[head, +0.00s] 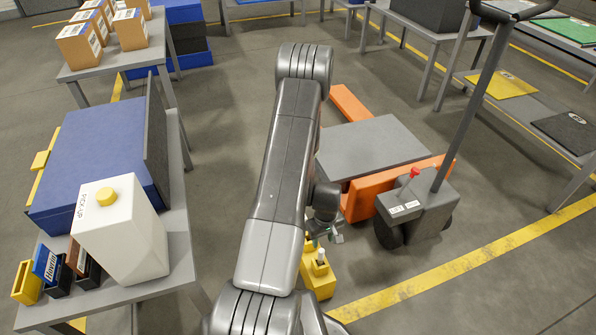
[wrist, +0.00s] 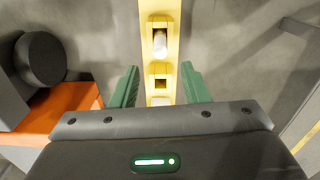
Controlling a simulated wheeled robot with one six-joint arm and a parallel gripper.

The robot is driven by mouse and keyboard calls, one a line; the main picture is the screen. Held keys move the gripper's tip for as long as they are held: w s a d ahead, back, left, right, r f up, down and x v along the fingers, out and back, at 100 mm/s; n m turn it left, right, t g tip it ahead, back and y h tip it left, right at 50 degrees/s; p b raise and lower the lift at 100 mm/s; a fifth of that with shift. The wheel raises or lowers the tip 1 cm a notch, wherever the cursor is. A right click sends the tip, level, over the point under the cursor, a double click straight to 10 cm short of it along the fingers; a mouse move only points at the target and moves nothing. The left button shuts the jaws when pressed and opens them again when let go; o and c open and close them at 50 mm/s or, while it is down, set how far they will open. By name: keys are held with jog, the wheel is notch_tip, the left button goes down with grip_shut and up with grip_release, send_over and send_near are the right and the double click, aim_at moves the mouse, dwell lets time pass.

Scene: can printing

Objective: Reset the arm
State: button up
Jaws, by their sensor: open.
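My arm (head: 285,170) stretches forward through the middle of the head view and bends down at its far end. My gripper (wrist: 160,67) shows two green fingers spread apart in the wrist view, with nothing held between them. In the head view the gripper (head: 330,235) is mostly hidden behind my arm. It is above a yellow holder (head: 318,280) with square slots and a white piece in it. The wrist view shows this yellow holder (wrist: 158,68) beyond and between the fingers, with white pieces in two slots.
An orange pallet jack (head: 375,185) with a grey platform stands just right of my arm. At left, a table (head: 180,245) holds a blue box (head: 95,150), a white container (head: 118,230) and small colored bins. Another table with cartons is behind. Floor is open at right front.

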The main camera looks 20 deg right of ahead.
aim_at(322, 251)
notch_tip(322, 251, down, 12)
jog(key=b, duration=0.3)
jog(key=shift+f+b, duration=0.25)
jog(key=shift+b, duration=0.1)
notch_tip(322, 251, up, 3)
jog(key=shift+r+p, duration=0.2)
jog(key=shift+p, duration=0.6)
jog(key=shift+r, duration=0.6)
